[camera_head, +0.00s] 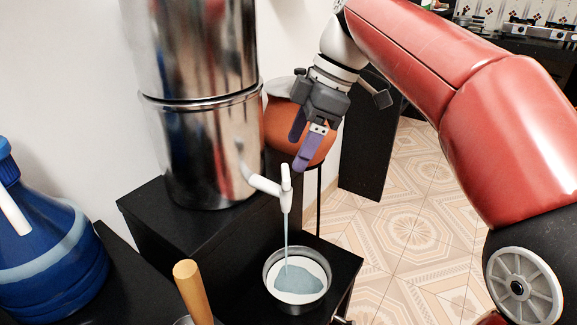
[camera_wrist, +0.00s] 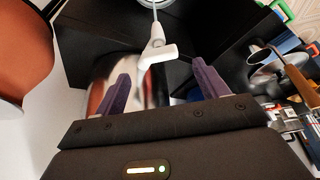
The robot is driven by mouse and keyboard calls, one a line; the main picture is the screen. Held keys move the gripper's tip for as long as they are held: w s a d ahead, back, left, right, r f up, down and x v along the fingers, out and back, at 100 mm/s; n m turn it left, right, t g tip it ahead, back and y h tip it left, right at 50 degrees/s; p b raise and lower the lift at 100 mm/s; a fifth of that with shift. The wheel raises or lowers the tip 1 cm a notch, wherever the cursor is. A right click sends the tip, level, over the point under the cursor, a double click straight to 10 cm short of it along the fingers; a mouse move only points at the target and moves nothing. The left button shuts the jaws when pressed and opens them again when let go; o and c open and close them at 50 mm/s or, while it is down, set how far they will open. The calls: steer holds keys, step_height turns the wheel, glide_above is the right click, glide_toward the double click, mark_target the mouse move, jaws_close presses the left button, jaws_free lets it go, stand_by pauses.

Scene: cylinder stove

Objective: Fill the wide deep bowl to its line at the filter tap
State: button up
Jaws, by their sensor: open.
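The wide deep bowl (camera_head: 297,281) is a metal bowl with a pale inside. It stands upright on a low black stand, under the filter tap. The white filter tap (camera_head: 268,185) juts from the tall shiny metal filter (camera_head: 205,130). A thin stream of water (camera_head: 286,236) falls from it into the bowl, where water covers part of the bottom. I cannot make out the fill line. My gripper (camera_head: 302,150) is open and empty, above and behind the tap. In the wrist view the tap (camera_wrist: 157,52) shows beyond the two purple fingers (camera_wrist: 157,88), apart from them.
A blue water jug (camera_head: 45,250) stands at the left. An orange clay pot (camera_head: 282,125) is behind my gripper. A wooden handle (camera_head: 193,290) rises at the front. The black stand (camera_head: 335,262) has a little bare room beside the bowl. Tiled floor (camera_head: 405,215) lies open at the right.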

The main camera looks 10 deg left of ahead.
mark_target(286, 171)
steer(key=x, duration=0.5)
steer(key=shift+f+b, duration=0.1)
steer(key=shift+b, duration=0.25)
steer(key=c, duration=1)
